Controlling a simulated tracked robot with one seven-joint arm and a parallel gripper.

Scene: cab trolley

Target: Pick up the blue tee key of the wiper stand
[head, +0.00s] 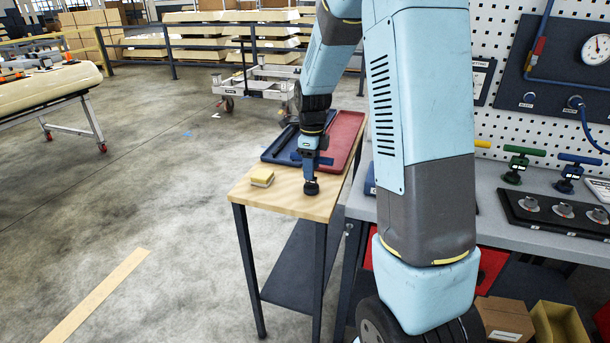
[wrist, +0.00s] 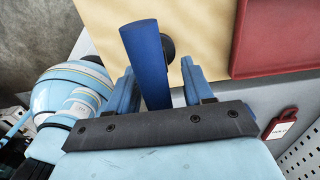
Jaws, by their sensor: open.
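A blue bar (wrist: 147,50), which looks like the handle of a blue tee key, lies between my gripper's fingers (wrist: 160,88) in the wrist view. It is closer to the left finger, with a gap on the right. A dark round part (wrist: 168,47) shows behind it. In the head view, my gripper (head: 309,162) points down over the wooden table, and a black round foot (head: 311,187) stands on the tabletop below it. My fingers largely hide the key there. My gripper is open. Another blue tee-shaped handle (head: 577,160) stands on the grey bench.
The wooden table (head: 300,207) holds a red tray (head: 345,128), a blue tray (head: 272,152) and a yellow-and-white block (head: 262,177). The grey bench (head: 490,200) has a green tee-shaped handle (head: 522,153) and a black knob panel (head: 550,211). Floor left of the table is clear.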

